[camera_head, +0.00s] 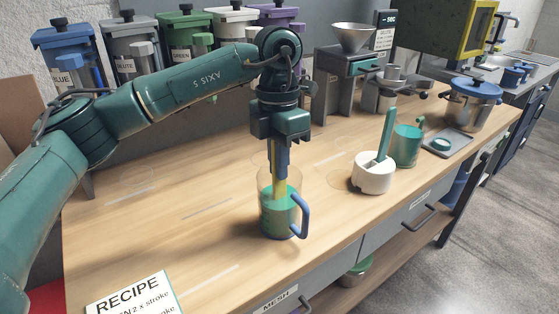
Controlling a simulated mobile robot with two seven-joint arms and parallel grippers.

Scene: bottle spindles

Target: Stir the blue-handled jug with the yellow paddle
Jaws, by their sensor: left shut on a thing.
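The blue-handled jug (267,219) is clear and stands upright on the wooden counter, with green contents in its lower part. Its blue handle (304,214) faces right. My left gripper (281,146) points down above the jug and is shut on the yellow paddle (279,184). The paddle is upright, and its lower part is inside the jug. Its lower end is hidden by the green contents. My right gripper is not in view.
A white pot (373,180) with a green stick, a green mug (407,153) and a metal pot with a blue lid (473,112) stand to the right. Labelled dispensers (70,60) line the back. A recipe card (130,295) lies at the front left.

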